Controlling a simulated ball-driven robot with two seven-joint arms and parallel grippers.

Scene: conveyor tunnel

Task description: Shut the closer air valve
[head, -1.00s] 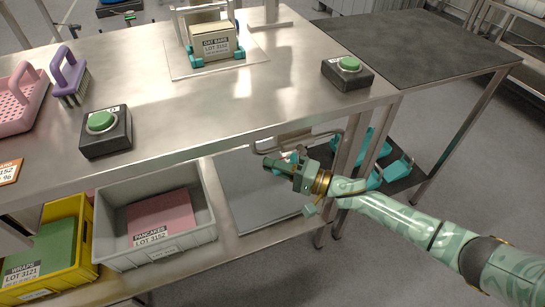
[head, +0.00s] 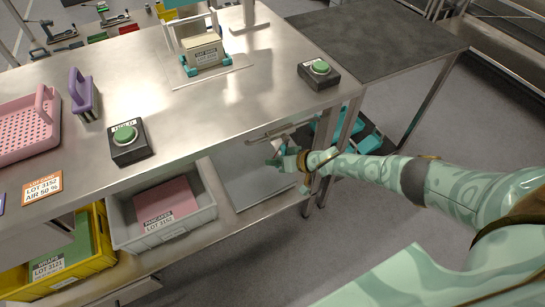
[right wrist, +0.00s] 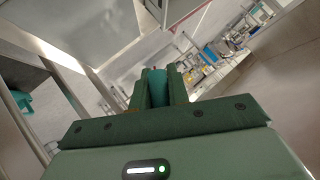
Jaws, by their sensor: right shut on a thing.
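My right gripper (head: 280,161) reaches under the right end of the steel table (head: 205,115), beside a grey pipe (head: 272,133) below the tabletop. In the right wrist view its two dark green fingers are shut on a teal piece (right wrist: 155,86), which looks like the valve handle. The fingers hide most of it, and I cannot tell the angle at which it stands. The valve body is not clear in the head view. My left gripper is not in view.
Two green push buttons (head: 125,134) (head: 320,67) stand on the tabletop, whose edge is just above my right gripper. A grey crate (head: 206,213) and a yellow crate (head: 104,262) are on the lower shelf. Teal items (head: 352,125) lie behind the table leg.

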